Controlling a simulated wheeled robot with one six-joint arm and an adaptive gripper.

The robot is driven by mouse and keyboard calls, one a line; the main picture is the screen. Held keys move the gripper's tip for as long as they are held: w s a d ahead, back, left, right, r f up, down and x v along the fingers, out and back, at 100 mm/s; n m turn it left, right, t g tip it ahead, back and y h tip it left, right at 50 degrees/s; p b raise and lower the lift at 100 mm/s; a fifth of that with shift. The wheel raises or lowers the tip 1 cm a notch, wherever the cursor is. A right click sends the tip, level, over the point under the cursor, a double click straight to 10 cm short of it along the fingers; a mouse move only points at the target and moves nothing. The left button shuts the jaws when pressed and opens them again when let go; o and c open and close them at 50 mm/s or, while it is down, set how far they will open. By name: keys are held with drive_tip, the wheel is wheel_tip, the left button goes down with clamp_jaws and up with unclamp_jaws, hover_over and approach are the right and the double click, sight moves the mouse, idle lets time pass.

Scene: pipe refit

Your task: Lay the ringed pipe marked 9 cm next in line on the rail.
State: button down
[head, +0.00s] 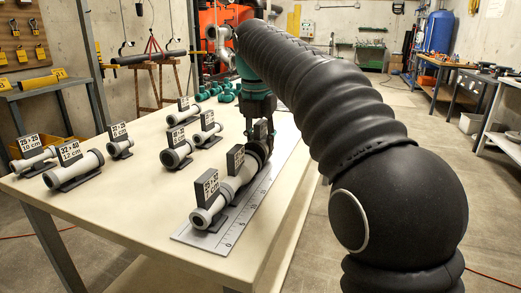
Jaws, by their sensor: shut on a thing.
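My gripper (262,131) is over the far part of the line of pipes at the table's right edge. It is shut on a grey pipe (257,152), which is low, at or just above the rail. The gripper and nearer pipes partly hide it, so I cannot read its mark, see a ring or tell whether it touches the rail. The rail has a pale ruler strip (217,238) beside it, with 0 at the near end. Nearest on the rail lies a pipe marked 7 cm (203,216). A dark label plate (235,159) stands just behind it, its face unreadable.
Loose pipes lie on dark cradles at the left of the table (120,217): one marked 10 cm (36,162), one marked 12 cm (77,167), and several smaller ones, such as this pipe (177,156). Green fittings (226,92) lie at the back. The table's front left is clear.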

drive_tip(key=shift+f, duration=0.4)
drive_tip(key=c, duration=0.8)
unclamp_jaws()
drive_tip(key=shift+f, duration=0.15)
drive_tip(key=r+p, duration=0.1)
drive_tip(key=r, duration=0.3)
drive_tip(key=s+r+p, duration=0.1)
drive_tip(key=r+p, duration=0.1)
drive_tip(key=r, duration=0.2)
drive_tip(key=r+p, duration=0.1)
drive_tip(key=r, duration=0.3)
drive_tip(key=shift+s+a+r, duration=0.1)
drive_tip(key=shift+s+a, duration=0.2)
drive_tip(key=shift+s, duration=0.05)
